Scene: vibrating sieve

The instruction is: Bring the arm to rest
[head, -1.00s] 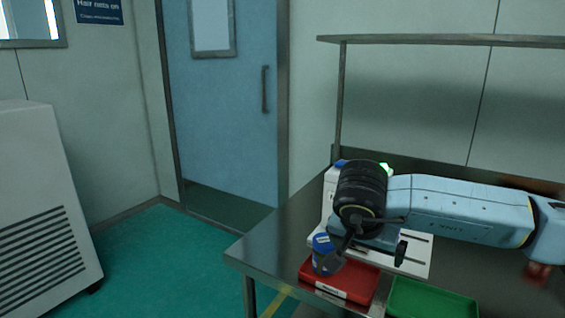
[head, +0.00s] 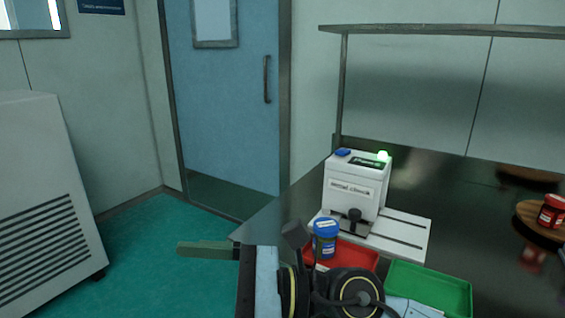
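One of my arms, light blue with black joints, is folded low at the bottom centre of the head view. Dark parts that look like my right gripper (head: 300,238) are just left of a blue-capped jar (head: 325,240). Whether they touch the jar, and whether the gripper is open or shut, I cannot tell. The jar stands upright at the red tray (head: 367,257), whose front is hidden by my arm. A flat greenish bar (head: 207,249) sticks out left past the table corner; what it belongs to is unclear. My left gripper is not recognisable in view.
A white metal check device (head: 352,188) with a lit green lamp stands behind the trays. A green tray (head: 430,284) lies at front right. A red jar (head: 551,211) rests on a round wooden stand (head: 530,222). Dark table surface (head: 450,185) is clear between them.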

